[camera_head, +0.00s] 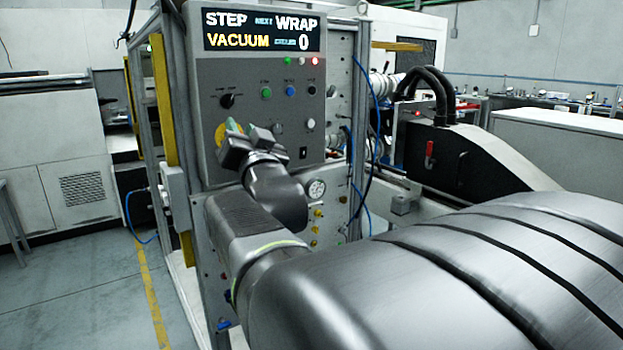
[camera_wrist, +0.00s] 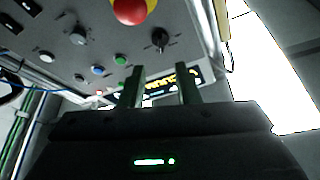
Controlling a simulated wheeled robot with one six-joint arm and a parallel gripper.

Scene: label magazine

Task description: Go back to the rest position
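My gripper (camera_head: 248,131) is in front of the lower left part of the grey control panel (camera_head: 225,82). In the wrist view its two fingers (camera_wrist: 160,84) stand apart with nothing between them, so it is open and empty. A red mushroom button on a yellow base (camera_wrist: 130,10) shows beyond the fingers in the wrist view. In the head view my gripper hides most of it, and only part of the yellow base (camera_head: 220,133) shows. I cannot tell whether a finger touches the panel.
The panel display (camera_head: 262,31) reads "STEP", "WRAP", "VACUUM" and "0". A black knob (camera_head: 227,101) and several small buttons sit below it. A pressure gauge (camera_head: 316,189) is right of my wrist. A black machine housing (camera_head: 460,150) with hoses stands right. Open floor (camera_head: 75,300) lies left.

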